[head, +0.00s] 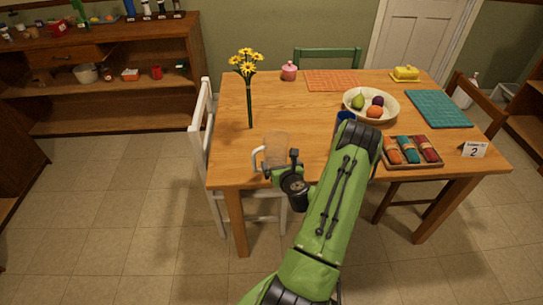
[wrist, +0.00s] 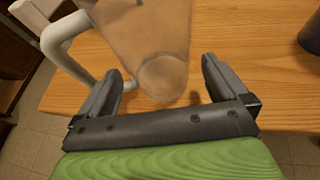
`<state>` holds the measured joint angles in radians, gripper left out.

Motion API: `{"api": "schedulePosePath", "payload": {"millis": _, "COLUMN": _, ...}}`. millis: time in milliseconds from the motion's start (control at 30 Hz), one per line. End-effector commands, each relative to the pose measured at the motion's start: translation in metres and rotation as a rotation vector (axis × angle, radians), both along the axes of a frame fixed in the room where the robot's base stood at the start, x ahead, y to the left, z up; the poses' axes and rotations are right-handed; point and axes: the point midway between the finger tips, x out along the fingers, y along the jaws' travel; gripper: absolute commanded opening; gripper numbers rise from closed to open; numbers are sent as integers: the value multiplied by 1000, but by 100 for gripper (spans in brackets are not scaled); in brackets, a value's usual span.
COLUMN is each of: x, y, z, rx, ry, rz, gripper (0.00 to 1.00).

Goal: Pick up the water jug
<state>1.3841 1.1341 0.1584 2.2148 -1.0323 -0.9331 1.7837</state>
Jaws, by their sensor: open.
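The water jug (head: 277,149) is a clear, brownish see-through jug with a white handle (head: 257,158), standing near the front left edge of the wooden table. In the wrist view the jug (wrist: 150,38) shows from close by, its handle (wrist: 66,36) on the left. My gripper (wrist: 158,78) is open and empty, with its two fingers pointing at the jug's lower part and one on each side of its base in the picture. In the head view my gripper (head: 285,168) is at the jug's near side, partly hidden by my wrist. I cannot tell whether a finger touches the jug.
A dark blue cup (head: 345,117) stands right of the jug, partly behind my arm. A vase of yellow flowers (head: 249,90) is behind the jug. A fruit bowl (head: 351,104) and a tray of rolled napkins (head: 424,165) are farther right. A white chair (head: 199,130) is at the left edge.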

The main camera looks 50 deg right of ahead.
Motion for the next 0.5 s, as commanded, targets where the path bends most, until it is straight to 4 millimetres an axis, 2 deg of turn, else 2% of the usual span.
{"api": "schedulePosePath", "payload": {"millis": 100, "x": 20, "y": -10, "z": -5, "rx": -7, "ry": -1, "rz": 5, "gripper": 100}}
{"api": "schedulePosePath", "payload": {"millis": 200, "x": 30, "y": -18, "z": -12, "rx": -4, "ry": 1, "rz": 4, "gripper": 100}}
{"api": "schedulePosePath", "payload": {"millis": 467, "x": 33, "y": -22, "z": -16, "rx": 1, "ry": -1, "rz": 0, "gripper": 100}}
{"api": "schedulePosePath", "payload": {"millis": 500, "x": 33, "y": -22, "z": -16, "rx": 1, "ry": -1, "rz": 0, "gripper": 95}}
